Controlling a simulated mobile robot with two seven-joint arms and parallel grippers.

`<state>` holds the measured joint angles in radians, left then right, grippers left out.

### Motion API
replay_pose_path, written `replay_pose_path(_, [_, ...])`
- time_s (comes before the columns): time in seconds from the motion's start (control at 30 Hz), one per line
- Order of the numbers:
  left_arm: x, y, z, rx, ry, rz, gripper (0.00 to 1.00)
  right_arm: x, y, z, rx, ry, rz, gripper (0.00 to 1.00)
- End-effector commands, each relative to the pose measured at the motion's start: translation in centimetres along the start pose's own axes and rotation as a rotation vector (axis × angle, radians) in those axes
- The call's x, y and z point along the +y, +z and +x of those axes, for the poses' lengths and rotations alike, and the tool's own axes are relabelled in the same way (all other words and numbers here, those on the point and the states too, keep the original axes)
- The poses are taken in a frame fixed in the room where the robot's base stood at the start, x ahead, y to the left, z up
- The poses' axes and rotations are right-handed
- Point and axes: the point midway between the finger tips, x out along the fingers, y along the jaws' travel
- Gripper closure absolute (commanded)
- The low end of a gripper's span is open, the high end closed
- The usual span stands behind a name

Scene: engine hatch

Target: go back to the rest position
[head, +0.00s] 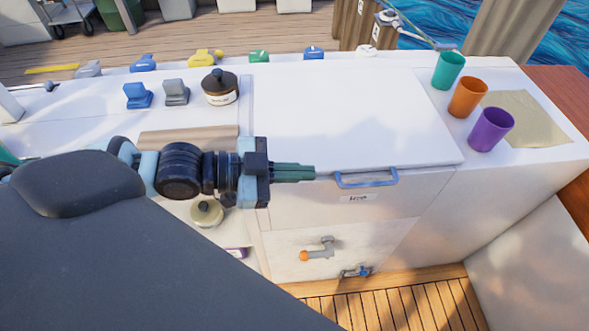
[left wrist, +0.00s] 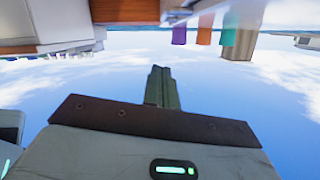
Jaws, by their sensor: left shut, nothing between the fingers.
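My left gripper (head: 293,172) reaches in from the left in the head view. Its green fingers are shut together with nothing between them. They are in front of the closed white hatch lid (head: 340,110), just left of its blue handle (head: 366,179); I cannot tell whether they touch anything. The shut fingers also show in the left wrist view (left wrist: 160,88), against the sky, with the scene upside down. My right gripper is not in view.
A green cup (head: 449,70), an orange cup (head: 468,97) and a purple cup (head: 491,129) stand on the right counter beside a tan cloth (head: 532,122). A dark-lidded jar (head: 220,87) stands at the left. Valves (head: 318,250) stick out below the hatch.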

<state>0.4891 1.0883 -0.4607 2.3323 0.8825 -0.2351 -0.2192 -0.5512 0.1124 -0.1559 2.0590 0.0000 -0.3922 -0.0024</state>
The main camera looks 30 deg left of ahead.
Motion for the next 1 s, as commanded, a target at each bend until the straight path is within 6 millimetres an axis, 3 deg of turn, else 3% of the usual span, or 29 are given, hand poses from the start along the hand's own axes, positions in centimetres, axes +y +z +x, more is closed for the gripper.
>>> replay_pose_path(0.63, [0.4, 0.5, -0.6, -0.002, -0.003, -0.016, 1.0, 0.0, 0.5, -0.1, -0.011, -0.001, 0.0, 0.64])
replay_pose_path(0.77, [1.9, 3.3, -0.2, -0.023, -0.033, -0.081, 1.0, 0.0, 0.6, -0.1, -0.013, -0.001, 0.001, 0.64])
replay_pose_path(1.0, [7.8, 12.8, -0.8, -0.155, -0.165, -0.284, 1.0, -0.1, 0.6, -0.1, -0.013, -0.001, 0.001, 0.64])
